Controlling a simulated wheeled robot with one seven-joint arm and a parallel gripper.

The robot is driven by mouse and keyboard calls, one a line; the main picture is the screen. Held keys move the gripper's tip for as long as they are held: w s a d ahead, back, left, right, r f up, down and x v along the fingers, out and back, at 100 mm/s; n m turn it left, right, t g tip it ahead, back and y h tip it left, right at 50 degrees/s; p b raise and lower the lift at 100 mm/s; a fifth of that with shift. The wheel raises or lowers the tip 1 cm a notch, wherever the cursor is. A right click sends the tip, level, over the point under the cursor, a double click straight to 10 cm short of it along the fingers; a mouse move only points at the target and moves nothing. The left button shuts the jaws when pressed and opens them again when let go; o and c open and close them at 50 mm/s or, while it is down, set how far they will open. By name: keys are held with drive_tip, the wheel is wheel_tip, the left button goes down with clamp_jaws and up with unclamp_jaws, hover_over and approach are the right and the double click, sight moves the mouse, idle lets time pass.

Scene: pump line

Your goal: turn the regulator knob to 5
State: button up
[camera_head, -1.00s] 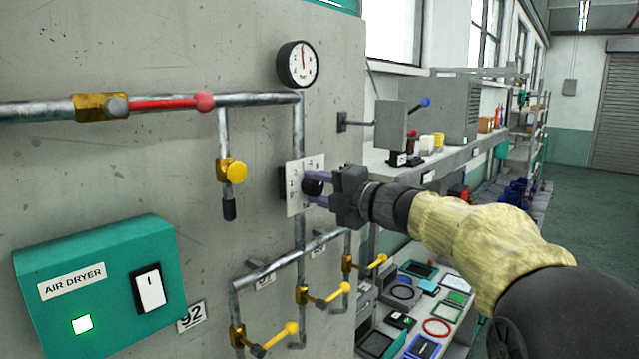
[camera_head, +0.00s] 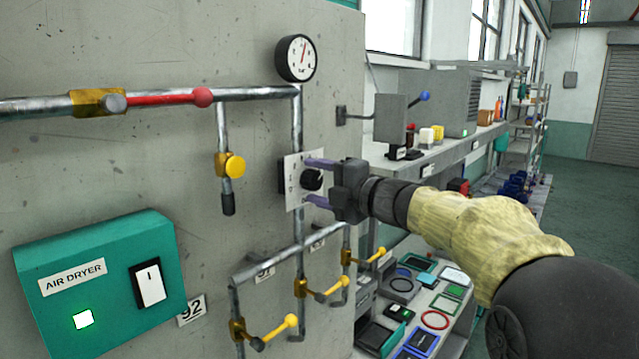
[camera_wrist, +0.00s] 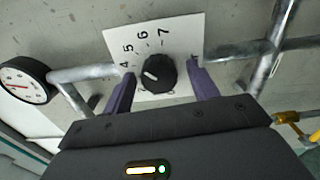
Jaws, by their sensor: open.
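The black regulator knob (camera_head: 313,179) sits on a white numbered plate (camera_head: 292,195) on the grey panel. In the wrist view the knob (camera_wrist: 158,72) shows a white pointer mark on its left side, facing the 4 and 5 side of the plate (camera_wrist: 183,35); I cannot read its exact setting. The numbers 4, 5, 6 and 7 show there, others are partly hidden. My gripper (camera_head: 307,181) is open, with its purple fingers on either side of the knob. In the wrist view my gripper (camera_wrist: 161,73) shows gaps between both fingers and the knob.
A round gauge (camera_head: 297,58) is above the knob, its needle just right of upright. Pipes (camera_head: 298,125) run close behind and below. A yellow valve knob (camera_head: 234,165) and a red-handled valve (camera_head: 170,101) are to the left. A shelf (camera_head: 440,160) stands to the right.

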drive_tip(key=b+v, duration=0.7)
drive_tip(key=v, duration=1)
drive_tip(key=shift+s+d+f, duration=0.1)
drive_tip(key=shift+d, duration=0.05)
